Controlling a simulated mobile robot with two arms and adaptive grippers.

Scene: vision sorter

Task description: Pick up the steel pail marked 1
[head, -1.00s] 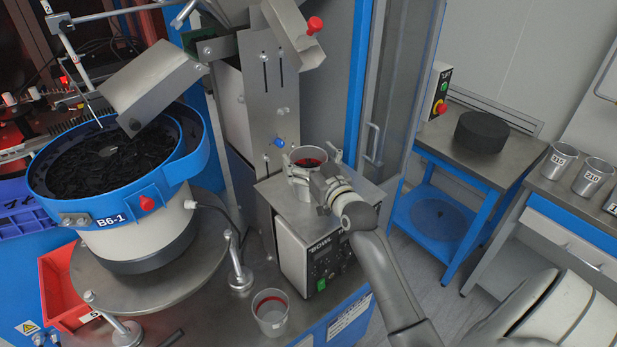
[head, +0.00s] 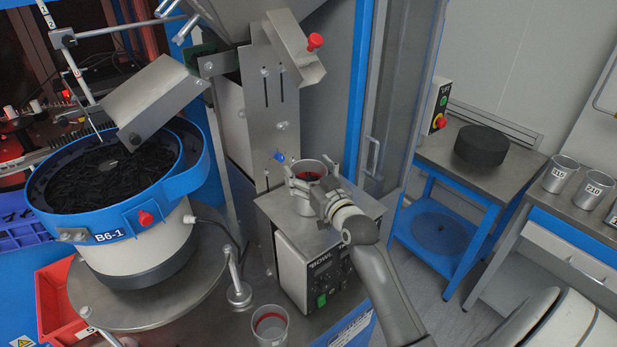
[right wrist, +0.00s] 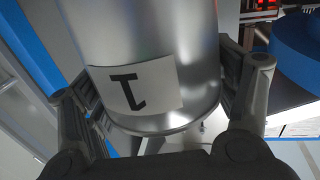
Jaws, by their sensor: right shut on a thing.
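The steel pail marked 1 (right wrist: 155,60) fills the middle of the right wrist view, its white label showing the mark upside down. In the head view the pail (head: 310,168) stands upright at the top of the grey control box, with red inside its rim and its label hidden. My right gripper (head: 312,184) is shut on the pail, one finger on each side. In the right wrist view its fingers (right wrist: 165,110) press against both sides near one end. Whether the pail's base touches the box is hidden. My left gripper is not in view.
The control box (head: 312,270) stands beside a steel chute plate (head: 272,120). A second pail (head: 270,327) is at the bottom. The blue bowl feeder (head: 110,215) is at the left. More pails (head: 560,173) stand on the right bench; a black disc (head: 481,145) lies on the blue-framed table.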

